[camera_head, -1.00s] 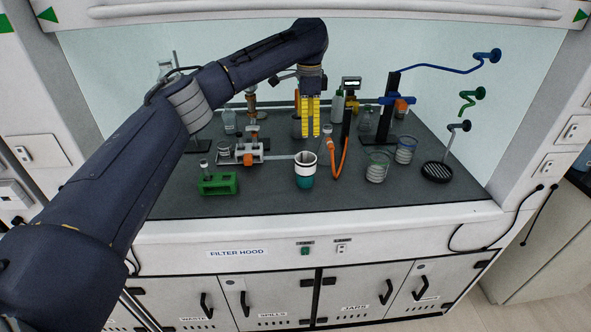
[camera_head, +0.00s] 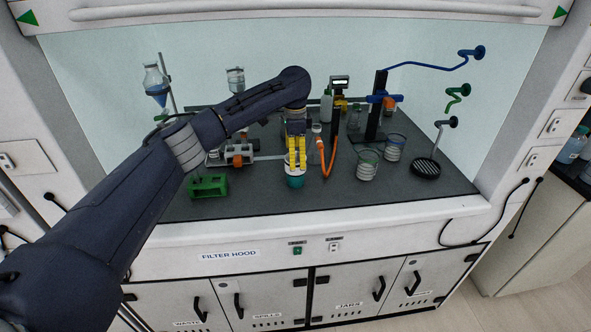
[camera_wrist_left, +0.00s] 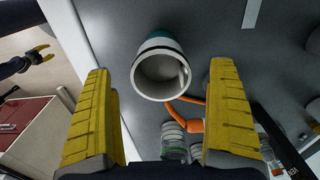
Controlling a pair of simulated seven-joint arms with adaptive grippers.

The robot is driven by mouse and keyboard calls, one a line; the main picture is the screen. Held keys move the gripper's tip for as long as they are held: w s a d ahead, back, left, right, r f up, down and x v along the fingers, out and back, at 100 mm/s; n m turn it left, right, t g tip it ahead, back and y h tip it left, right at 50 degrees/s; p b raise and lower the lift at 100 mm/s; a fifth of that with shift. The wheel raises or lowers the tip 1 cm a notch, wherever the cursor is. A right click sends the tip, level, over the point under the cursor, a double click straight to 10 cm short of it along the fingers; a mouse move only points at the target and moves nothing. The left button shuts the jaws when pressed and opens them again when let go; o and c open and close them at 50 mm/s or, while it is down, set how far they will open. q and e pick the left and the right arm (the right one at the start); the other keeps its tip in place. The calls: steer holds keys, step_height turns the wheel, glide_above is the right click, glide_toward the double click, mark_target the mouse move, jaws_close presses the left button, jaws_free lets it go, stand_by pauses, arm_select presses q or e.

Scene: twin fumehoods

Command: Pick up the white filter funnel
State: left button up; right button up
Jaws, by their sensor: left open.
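The white filter funnel is a round white cup on a teal base (camera_head: 295,182), upright near the front middle of the hood's worktop. My left gripper (camera_head: 297,170) is over it, fingers pointing down, and hides much of the white cup. In the left wrist view the funnel's open mouth (camera_wrist_left: 160,76) shows ahead of and between the two spread yellow fingers (camera_wrist_left: 160,120). The fingers are apart from its wall in that view and hold nothing. My right gripper (camera_wrist_left: 38,54) shows small at the left of the wrist view, away from the funnel.
An orange hose (camera_head: 328,155) curves close to the right of the funnel. Glass beakers (camera_head: 367,165) stand further right. A green block (camera_head: 208,186) and a clamp device (camera_head: 238,153) are to the left. The front strip of worktop is clear.

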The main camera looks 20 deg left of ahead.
arm_select(q)
steer(key=shift+w+f, duration=0.1)
steer(key=shift+f, duration=2.5)
steer(key=shift+c, duration=0.3)
steer(key=c, duration=1.5)
